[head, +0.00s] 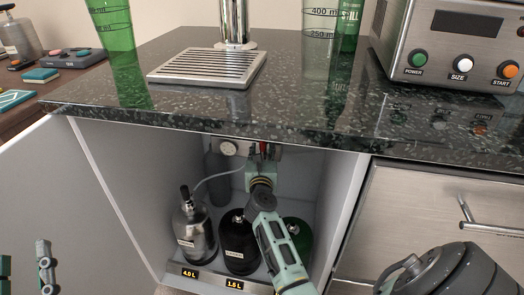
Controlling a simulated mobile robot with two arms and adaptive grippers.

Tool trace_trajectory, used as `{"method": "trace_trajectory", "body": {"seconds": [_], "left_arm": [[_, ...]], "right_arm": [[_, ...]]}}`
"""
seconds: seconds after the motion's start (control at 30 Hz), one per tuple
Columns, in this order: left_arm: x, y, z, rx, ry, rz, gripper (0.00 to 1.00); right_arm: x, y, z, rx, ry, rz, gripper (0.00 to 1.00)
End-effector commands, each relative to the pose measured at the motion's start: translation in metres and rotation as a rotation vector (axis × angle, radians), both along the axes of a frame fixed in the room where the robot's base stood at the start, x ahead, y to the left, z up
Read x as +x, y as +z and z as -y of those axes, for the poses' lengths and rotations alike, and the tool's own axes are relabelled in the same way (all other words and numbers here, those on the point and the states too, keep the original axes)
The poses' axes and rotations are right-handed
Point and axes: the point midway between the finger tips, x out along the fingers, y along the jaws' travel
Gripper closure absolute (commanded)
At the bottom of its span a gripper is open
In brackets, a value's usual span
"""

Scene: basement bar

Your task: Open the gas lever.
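The cabinet (88,160) under the counter stands open in the head view. A small red part (263,149), perhaps the gas lever, shows high inside it at the back, beside a round white gauge (228,148). My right gripper (263,156) reaches into the cabinet, with its tips at the red part and covering most of it. Whether they touch or grip it is too small to tell. My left gripper (25,272) is at the lower left corner, its two fingers apart with nothing between them, away from the cabinet's inside.
A steel bottle (195,235), a black bottle (239,245) and a green bottle (300,238) stand on the cabinet floor, near my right arm. A hose runs to the steel one. The counter edge (220,135) overhangs the opening. A machine (455,45) stands above right.

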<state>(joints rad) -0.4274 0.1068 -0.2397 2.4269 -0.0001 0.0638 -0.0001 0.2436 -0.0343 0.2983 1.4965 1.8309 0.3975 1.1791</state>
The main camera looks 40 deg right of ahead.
Motion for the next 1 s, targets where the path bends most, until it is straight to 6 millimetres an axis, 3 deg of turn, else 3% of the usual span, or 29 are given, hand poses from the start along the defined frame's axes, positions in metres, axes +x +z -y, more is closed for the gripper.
{"method": "trace_trajectory", "body": {"seconds": [0.37,0.87,1.0], "left_arm": [[0.000,-0.001,0.000,0.001,0.000,-0.002,0.52],[0.000,-0.001,0.000,-0.001,0.000,0.002,0.52],[-0.007,0.011,-0.001,-0.018,-0.002,0.065,0.52]], "right_arm": [[0.000,0.000,-0.001,0.000,0.001,0.000,1.00],[0.000,-0.001,-0.002,0.001,0.003,0.001,1.00],[0.000,-0.002,-0.002,-0.003,0.003,0.004,1.00]]}}
